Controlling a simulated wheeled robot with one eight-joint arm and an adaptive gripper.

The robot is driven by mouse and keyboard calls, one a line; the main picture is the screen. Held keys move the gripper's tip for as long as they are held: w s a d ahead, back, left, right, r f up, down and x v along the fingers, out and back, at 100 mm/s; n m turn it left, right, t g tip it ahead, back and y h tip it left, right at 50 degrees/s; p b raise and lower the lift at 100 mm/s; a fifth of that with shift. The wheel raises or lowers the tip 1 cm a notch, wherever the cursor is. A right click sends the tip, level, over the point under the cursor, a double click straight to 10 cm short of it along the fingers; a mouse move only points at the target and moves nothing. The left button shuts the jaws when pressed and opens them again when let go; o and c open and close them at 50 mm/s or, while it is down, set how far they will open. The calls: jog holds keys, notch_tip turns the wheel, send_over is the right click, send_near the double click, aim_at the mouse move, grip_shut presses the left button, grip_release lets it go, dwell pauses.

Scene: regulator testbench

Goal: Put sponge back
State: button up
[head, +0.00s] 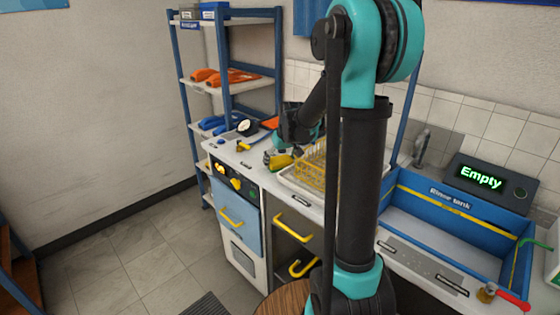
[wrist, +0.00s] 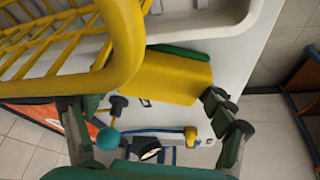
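The sponge (wrist: 180,78) is a yellow block with a green layer along one side. It lies on the white countertop beside the yellow wire rack (wrist: 120,50) in the wrist view. In the head view the sponge (head: 281,161) is a small yellow shape left of the rack (head: 311,166). My gripper (wrist: 145,105) has its fingers spread wide, one at the left and one near the sponge's right end. Nothing is visibly held. In the head view my arm hides part of the counter, and the gripper's fingers are small and hard to make out.
The rack stands in a white tray (head: 291,181). A blue rinse tank (head: 407,218) with an "Empty" display (head: 484,179) is at the right. A gauge (head: 247,127) and hose parts lie at the counter's left end. A blue shelf (head: 226,84) stands behind. The floor at left is mostly clear.

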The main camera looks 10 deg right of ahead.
jog(key=shift+o, duration=1.4)
jog(key=v, duration=1.2)
jog(key=shift+r, duration=0.15)
